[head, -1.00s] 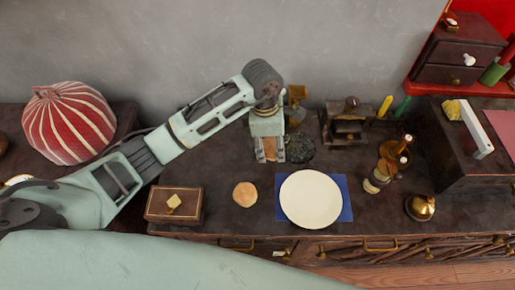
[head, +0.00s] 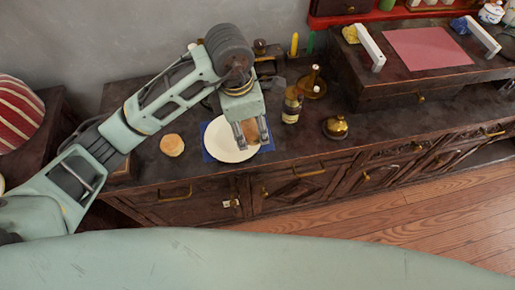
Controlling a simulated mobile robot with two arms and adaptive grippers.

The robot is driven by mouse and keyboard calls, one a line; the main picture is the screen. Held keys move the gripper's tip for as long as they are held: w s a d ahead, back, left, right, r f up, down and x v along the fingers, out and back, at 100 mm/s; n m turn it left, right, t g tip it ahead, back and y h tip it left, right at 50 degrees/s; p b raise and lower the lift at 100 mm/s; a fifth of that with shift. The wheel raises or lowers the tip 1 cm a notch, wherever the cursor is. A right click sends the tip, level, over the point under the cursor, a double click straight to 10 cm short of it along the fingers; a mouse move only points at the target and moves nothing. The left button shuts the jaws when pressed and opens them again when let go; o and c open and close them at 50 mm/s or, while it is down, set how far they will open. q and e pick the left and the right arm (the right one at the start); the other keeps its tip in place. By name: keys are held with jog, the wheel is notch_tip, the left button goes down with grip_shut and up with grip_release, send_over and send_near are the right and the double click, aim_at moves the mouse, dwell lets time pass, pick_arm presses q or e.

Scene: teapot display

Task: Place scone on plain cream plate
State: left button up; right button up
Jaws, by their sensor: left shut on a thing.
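My left gripper (head: 251,138) points down over the right part of the plain cream plate (head: 223,148). It is shut on a small tan-brown piece, the scone (head: 250,130), which shows only partly between the fingers. Whether the scone touches the plate is hard to tell. The plate lies on a blue mat (head: 208,154) on the dark counter, and the gripper and wrist cover its upper right part. My right gripper is not in view.
A round golden bun (head: 172,145) sits on the counter left of the plate. A brown bottle (head: 292,106) and a brass bell-shaped piece (head: 335,127) stand to the right. A raised dark chest (head: 400,88) with a pink mat (head: 427,48) is further right.

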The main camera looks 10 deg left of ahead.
pick_arm(q)
jog(key=shift+s+d+f, duration=0.1)
jog(key=shift+s, duration=0.2)
jog(key=p, duration=0.2)
send_over(222, 138)
jog(key=s+d, duration=0.2)
notch_tip(222, 138, down, 5)
jog(key=shift+w+f, duration=0.1)
jog(key=shift+w, duration=0.05)
jog(key=shift+w+a+f, duration=0.6)
jog(key=shift+a+f, duration=0.05)
jog(key=shift+a, duration=0.25)
jog(key=shift+w+a+f, duration=0.2)
jog(key=shift+a+f, duration=0.1)
jog(key=shift+f, duration=0.45)
notch_tip(222, 138, down, 2)
jog(key=shift+f+p, duration=0.25)
jog(key=shift+p, duration=0.1)
jog(key=shift+f, duration=0.35)
jog(key=o, duration=0.7)
jog(key=shift+f, duration=0.1)
jog(key=o, duration=0.3)
jog(key=shift+o, duration=0.7)
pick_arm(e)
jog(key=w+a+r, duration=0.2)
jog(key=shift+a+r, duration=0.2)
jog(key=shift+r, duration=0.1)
